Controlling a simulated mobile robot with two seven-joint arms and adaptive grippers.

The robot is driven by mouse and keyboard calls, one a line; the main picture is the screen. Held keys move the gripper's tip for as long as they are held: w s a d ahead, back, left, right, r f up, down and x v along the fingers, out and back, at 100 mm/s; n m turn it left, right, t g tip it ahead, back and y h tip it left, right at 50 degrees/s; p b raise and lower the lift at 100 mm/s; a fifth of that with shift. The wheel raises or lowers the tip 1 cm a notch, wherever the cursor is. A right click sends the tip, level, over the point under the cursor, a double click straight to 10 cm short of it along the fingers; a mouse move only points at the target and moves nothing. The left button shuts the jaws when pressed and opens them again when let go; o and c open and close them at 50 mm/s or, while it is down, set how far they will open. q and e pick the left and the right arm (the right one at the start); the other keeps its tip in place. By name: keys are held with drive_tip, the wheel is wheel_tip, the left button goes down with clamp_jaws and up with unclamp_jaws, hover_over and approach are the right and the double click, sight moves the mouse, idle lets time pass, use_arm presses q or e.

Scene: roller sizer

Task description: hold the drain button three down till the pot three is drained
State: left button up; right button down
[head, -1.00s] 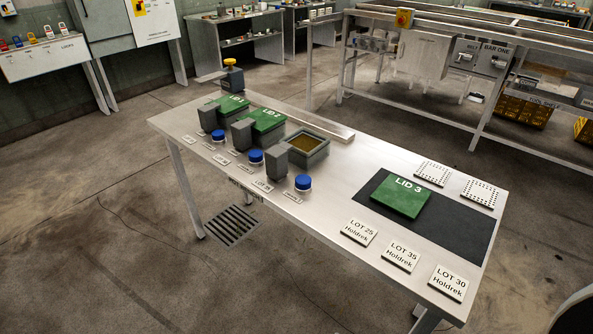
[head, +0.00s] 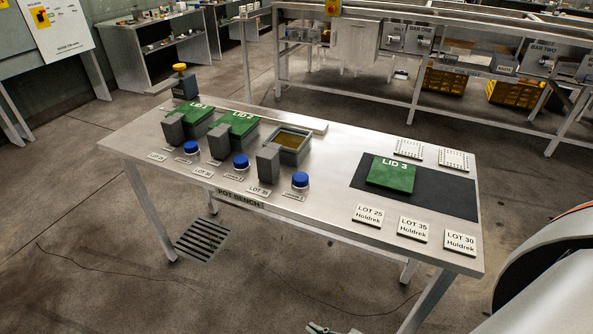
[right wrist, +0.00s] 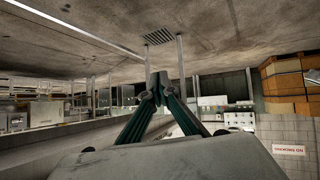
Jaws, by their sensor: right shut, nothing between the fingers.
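Pot three (head: 290,143) is a grey square pot, open at the top, with amber-brown contents showing inside. Drain button three (head: 300,179) is a round blue button on the bench, in front of and slightly right of that pot. Nothing touches the button. The green lid marked LID 3 (head: 391,174) lies apart on a dark mat. My right gripper shows only in part at the bottom edge of the head view (head: 323,328), well short of the bench. In the right wrist view its fingertips (right wrist: 157,86) meet, shut and empty. My left gripper is out of view.
Two other blue buttons (head: 240,161) (head: 191,147) stand left along the pot bench (head: 330,208), beside lidded pots and grey blocks (head: 267,165). Lot plates (head: 413,229) lie at the right front. A floor grate (head: 203,238) is below. The floor before the bench is clear.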

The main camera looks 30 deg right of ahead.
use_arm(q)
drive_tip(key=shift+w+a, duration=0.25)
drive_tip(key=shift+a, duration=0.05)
use_arm(e)
drive_tip(key=shift+w+a, duration=0.1)
drive_tip(key=shift+a, duration=0.25)
